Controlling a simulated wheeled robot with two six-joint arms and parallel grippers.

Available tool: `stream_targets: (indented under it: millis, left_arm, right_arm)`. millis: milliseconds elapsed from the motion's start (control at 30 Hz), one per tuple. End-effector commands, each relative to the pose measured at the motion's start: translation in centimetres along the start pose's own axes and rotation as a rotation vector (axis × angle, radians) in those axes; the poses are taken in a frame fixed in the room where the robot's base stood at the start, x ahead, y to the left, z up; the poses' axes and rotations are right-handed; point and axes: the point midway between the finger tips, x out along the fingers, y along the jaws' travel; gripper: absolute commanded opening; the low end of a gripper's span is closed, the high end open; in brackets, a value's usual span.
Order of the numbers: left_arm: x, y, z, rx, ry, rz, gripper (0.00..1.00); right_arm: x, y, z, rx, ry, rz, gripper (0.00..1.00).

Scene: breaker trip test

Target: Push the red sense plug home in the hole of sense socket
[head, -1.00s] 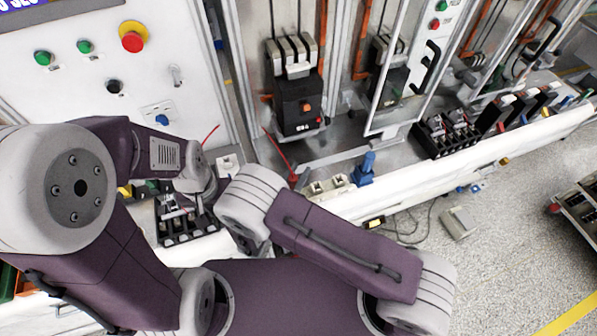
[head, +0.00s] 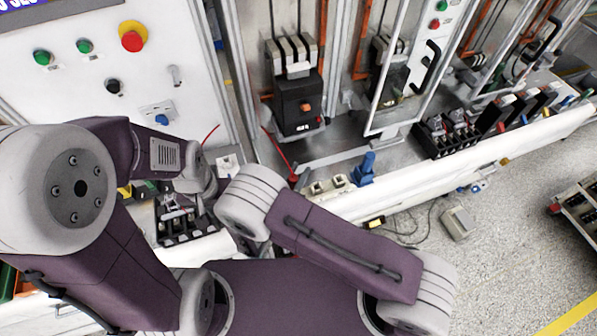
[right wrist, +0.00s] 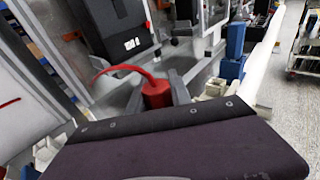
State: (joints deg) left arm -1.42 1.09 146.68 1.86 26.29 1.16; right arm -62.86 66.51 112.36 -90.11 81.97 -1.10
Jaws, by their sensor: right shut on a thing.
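The red sense plug (right wrist: 157,95) shows in the right wrist view, with a red cable curving off its top to the left. My right gripper (right wrist: 158,102) is shut on it, with grey fingers on either side. In the head view only a small part of the red plug (head: 293,178) shows beside my right wrist, below the black breaker. The plug's lower end is hidden behind my wrist in the right wrist view. I cannot make out the sense socket's hole or how deep the plug sits. My left gripper's fingers are hidden behind its arm.
A black breaker (head: 297,105) stands in the bay behind. A blue part (head: 364,168) and pale blocks (head: 328,185) sit to the right on the ledge. Black holders (head: 447,133) stand farther right. An open clear door frame (head: 402,70) juts out.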

Motion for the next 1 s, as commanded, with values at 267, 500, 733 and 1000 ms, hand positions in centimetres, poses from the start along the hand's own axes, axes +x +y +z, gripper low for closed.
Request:
stream_targets:
  millis: [267, 500, 733, 1000]
  left_arm:
    - [0.4, 0.0, 0.0, 0.0, 0.0, 0.0, 0.36]
    - [0.9, 0.0, 0.1, 0.0, 0.0, 0.0, 0.36]
    - [1.4, 0.0, 0.1, 0.0, 0.0, 0.0, 0.36]
    - [2.0, 0.0, 0.2, 0.0, 0.0, 0.0, 0.36]
  right_arm:
    - [0.1, 0.0, -0.5, 0.0, 0.0, 0.0, 0.0]
    - [0.1, 0.0, -1.1, 0.0, 0.0, 0.0, 0.0]
    - [0.2, 0.0, -1.6, 0.0, 0.0, 0.0, 0.0]
    - [0.3, 0.0, -2.3, 0.0, 0.0, 0.0, 0.0]
